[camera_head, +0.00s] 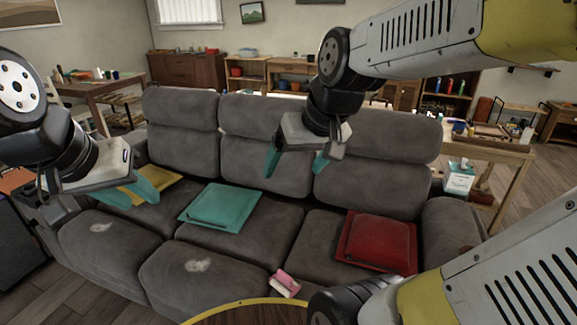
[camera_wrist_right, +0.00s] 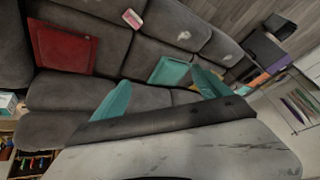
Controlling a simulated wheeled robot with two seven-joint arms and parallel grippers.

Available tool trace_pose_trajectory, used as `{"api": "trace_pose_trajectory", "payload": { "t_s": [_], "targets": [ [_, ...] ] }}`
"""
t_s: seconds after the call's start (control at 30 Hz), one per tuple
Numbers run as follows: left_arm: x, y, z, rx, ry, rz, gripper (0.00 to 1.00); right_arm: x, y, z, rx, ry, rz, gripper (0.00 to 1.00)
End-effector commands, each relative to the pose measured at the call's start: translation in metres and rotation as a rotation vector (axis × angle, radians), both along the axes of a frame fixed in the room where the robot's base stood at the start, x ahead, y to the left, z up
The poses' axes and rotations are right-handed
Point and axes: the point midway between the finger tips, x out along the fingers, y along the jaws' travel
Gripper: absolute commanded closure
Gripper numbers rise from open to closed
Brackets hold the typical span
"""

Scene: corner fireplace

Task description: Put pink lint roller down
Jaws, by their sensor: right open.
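The pink lint roller (camera_head: 284,284) lies on the front edge of the grey sofa seat, right of centre in the head view. It also shows at the top of the right wrist view (camera_wrist_right: 132,18), pink and white. My right gripper (camera_head: 297,162) is open and empty, with its teal fingers apart in front of the sofa backrest, well away from the roller. Its two fingers also show in the right wrist view (camera_wrist_right: 160,92), with nothing between them. My left gripper (camera_head: 130,192) is at the left, its teal fingers apart and empty in front of the yellow cushion.
The grey sofa (camera_head: 265,218) carries a yellow cushion (camera_head: 160,186), a teal cushion (camera_head: 220,208) and a red cushion (camera_head: 377,241). A round wooden table edge (camera_head: 250,312) is at the bottom. A wooden table (camera_head: 502,155) with a tissue box (camera_head: 460,178) stands behind right.

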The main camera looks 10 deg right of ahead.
Motion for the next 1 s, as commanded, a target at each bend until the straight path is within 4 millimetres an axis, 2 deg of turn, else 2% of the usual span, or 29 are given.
{"api": "trace_pose_trajectory", "payload": {
  "t_s": [0.03, 0.1, 0.27, 1.0],
  "targets": [
    [0.000, 0.000, 0.000, 0.000, 0.000, 0.000, 0.64, -0.015, 0.000, 0.006, 0.009, -0.022, -0.009, 0.13],
    [0.000, 0.000, 0.000, 0.000, 0.000, 0.000, 0.64, -0.030, 0.001, 0.009, 0.018, -0.035, -0.022, 0.13],
    [0.000, 0.000, 0.000, 0.000, 0.000, 0.000, 0.64, -0.048, 0.002, 0.011, 0.031, -0.051, -0.037, 0.13],
    [0.000, 0.000, 0.000, 0.000, 0.000, 0.000, 0.64, -0.050, 0.002, 0.011, 0.033, -0.052, -0.040, 0.13]
  ]
}}
